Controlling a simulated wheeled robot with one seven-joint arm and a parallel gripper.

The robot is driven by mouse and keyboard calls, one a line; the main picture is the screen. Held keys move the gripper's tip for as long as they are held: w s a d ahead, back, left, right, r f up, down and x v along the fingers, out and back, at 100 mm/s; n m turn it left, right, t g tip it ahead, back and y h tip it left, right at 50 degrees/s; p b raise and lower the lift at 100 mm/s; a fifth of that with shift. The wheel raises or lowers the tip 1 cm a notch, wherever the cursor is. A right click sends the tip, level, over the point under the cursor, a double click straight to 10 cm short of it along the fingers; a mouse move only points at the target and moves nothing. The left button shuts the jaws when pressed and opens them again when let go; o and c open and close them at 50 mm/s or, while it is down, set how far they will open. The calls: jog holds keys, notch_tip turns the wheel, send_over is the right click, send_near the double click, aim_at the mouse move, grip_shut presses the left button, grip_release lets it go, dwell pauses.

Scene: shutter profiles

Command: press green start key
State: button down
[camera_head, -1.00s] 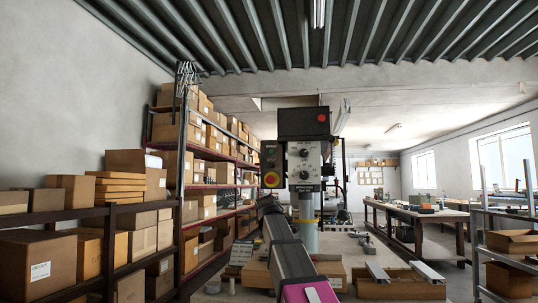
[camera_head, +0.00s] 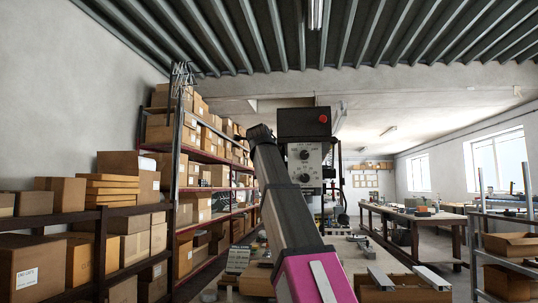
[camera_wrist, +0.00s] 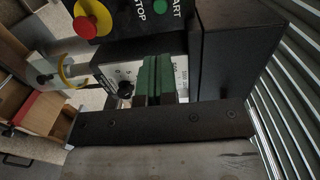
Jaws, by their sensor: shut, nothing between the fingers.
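The green start key (camera_wrist: 160,6) shows at the top edge of the wrist view, beside the white START lettering on a black panel. The red emergency stop knob (camera_wrist: 86,26) with its yellow ring is to its left, beside the STOP lettering. My gripper (camera_wrist: 161,58) is shut and empty, its green-faced fingers together. The fingertips appear below the key in the picture, apart from it; the depth gap cannot be told. In the head view the machine (camera_head: 304,122) stands in the middle, and my arm covers its start and stop panel. My gripper cannot be made out there.
The machine's white dial panel (camera_head: 304,160) stays visible right of my arm. Channel profiles (camera_head: 432,278) lie on the bench in front. Shelves with cartons (camera_head: 95,263) stand at the left, and a worktable (camera_head: 415,222) at the right.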

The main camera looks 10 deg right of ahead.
dwell(0.3)
jog(key=x, duration=1.4)
